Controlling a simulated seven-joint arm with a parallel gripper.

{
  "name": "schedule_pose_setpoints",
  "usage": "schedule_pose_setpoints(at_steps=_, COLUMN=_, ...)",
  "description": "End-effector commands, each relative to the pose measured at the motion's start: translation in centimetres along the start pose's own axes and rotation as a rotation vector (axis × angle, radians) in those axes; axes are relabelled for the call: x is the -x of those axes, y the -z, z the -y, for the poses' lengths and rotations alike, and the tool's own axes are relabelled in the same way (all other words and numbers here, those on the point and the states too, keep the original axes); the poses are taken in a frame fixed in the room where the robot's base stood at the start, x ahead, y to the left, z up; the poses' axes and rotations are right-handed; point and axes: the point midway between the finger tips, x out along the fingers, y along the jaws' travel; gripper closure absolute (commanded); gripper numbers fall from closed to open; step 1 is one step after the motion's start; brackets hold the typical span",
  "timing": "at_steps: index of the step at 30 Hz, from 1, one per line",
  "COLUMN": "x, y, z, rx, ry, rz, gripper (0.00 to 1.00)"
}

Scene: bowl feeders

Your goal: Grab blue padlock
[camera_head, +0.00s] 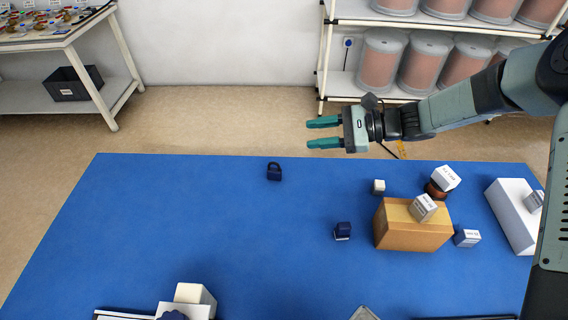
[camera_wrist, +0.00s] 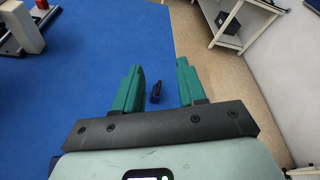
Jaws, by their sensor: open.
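A small dark blue padlock (camera_head: 274,173) stands on the blue table near its far edge, left of centre in the head view. Its shackle points away from the table's near side. My gripper (camera_head: 312,134) is open and empty, above and to the right of the padlock in the head view, its teal fingers pointing left. In the wrist view the padlock (camera_wrist: 156,92) shows between the two open fingers of my gripper (camera_wrist: 160,75), apart from both and beyond them.
A cardboard box (camera_head: 412,235) with small labelled boxes stands on the right of the blue table (camera_head: 200,220). White blocks (camera_head: 194,297) stand at the near edge. Table around the padlock is clear.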

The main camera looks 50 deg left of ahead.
Motion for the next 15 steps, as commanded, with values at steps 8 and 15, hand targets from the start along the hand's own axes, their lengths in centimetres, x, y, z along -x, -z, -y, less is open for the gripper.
schedule_pose_setpoints(at_steps=8, x=-6.5, y=5.1, z=-0.3, rx=-0.235, ry=0.169, rz=0.212, gripper=0.59)
schedule_pose_setpoints(at_steps=15, x=-7.8, y=7.2, z=-1.0, rx=-0.279, ry=0.201, rz=0.244, gripper=0.59)
